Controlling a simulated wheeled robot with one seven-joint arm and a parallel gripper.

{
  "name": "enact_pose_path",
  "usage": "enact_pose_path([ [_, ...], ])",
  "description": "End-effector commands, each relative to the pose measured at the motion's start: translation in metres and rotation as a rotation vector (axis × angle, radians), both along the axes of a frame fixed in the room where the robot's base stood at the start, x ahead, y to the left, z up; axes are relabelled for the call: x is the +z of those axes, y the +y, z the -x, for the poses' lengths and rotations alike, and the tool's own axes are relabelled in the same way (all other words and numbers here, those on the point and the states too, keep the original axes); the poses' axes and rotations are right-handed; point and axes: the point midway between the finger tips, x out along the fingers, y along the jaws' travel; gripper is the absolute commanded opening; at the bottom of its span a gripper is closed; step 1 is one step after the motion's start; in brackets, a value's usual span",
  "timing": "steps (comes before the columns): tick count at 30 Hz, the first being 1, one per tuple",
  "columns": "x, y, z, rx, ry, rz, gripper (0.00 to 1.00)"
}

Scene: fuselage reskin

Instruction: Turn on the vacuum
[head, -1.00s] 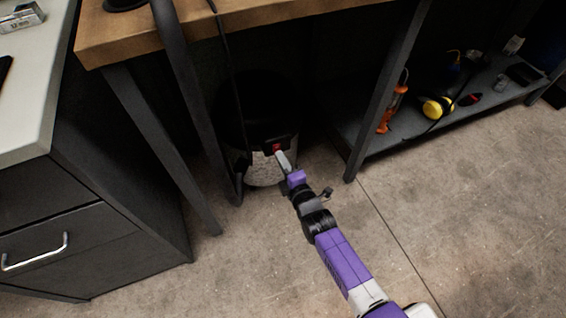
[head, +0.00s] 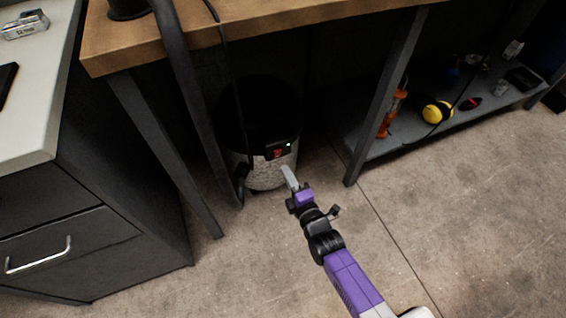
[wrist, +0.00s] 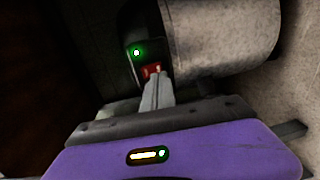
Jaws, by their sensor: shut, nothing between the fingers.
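The vacuum (head: 268,174) is a dark canister with a pale lower band, standing on the floor under the wooden bench. Its black switch panel carries a red switch (head: 277,153) and a small lit light (head: 289,145). In the wrist view the red switch (wrist: 152,71) is just beyond my fingertips and the light glows green (wrist: 137,52). My gripper (head: 289,177) is shut and empty, with its fingertips in front of the vacuum and a little below the panel. In the wrist view my gripper (wrist: 157,90) points at the switch, apparently without touching it.
Bench legs (head: 160,150) and a dark hose (head: 190,90) stand left of the vacuum. A drawer cabinet (head: 90,220) is at left. A low shelf (head: 400,135) at right holds yellow earmuffs (head: 436,111) and an orange tool (head: 392,112). The floor (head: 460,220) at right is clear.

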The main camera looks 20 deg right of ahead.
Motion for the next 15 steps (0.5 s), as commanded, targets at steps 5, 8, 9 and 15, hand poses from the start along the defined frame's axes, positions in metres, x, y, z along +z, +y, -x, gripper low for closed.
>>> enact_pose_path([
  [5,0.003,-0.001,0.024,-0.001,0.001,0.000,0.00],
  [8,0.004,0.000,0.030,0.000,-0.001,0.000,0.00],
  [9,0.004,0.000,0.032,0.000,-0.001,0.000,0.00],
  [15,0.003,0.000,0.033,0.000,-0.001,0.000,0.00],
])
